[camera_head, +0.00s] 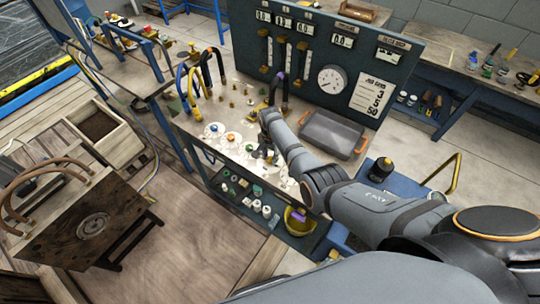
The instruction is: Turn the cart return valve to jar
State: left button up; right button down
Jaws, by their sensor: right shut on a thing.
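A cart bench (200,110) carries a row of round white dial plates with valve knobs, including a blue knob (214,127) and an orange knob (230,137). My right arm reaches in from the lower right over this row. My right gripper (266,156) points down at the right part of the row and is shut on a small valve handle there. The gripper hides most of the handle and its dial, so I cannot read its label or which way it points. My left gripper is not in view.
A dark gauge panel (400,50) stands behind the bench. A grey tray with orange handles (333,134) lies to the right of the gripper. Dark and yellow hoses (211,66) arch at the left. A yellow bowl (299,222) sits on the lower shelf.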

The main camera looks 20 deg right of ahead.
aim_at(270, 159)
jog(key=m, duration=0.8)
jog(key=shift+m+p, duration=0.3)
jog(key=shift+p, duration=0.1)
jog(key=shift+m, duration=0.3)
jog(key=c, duration=1)
grip_release()
jog(key=shift+r, duration=0.15)
notch_tip(270, 159, up, 12)
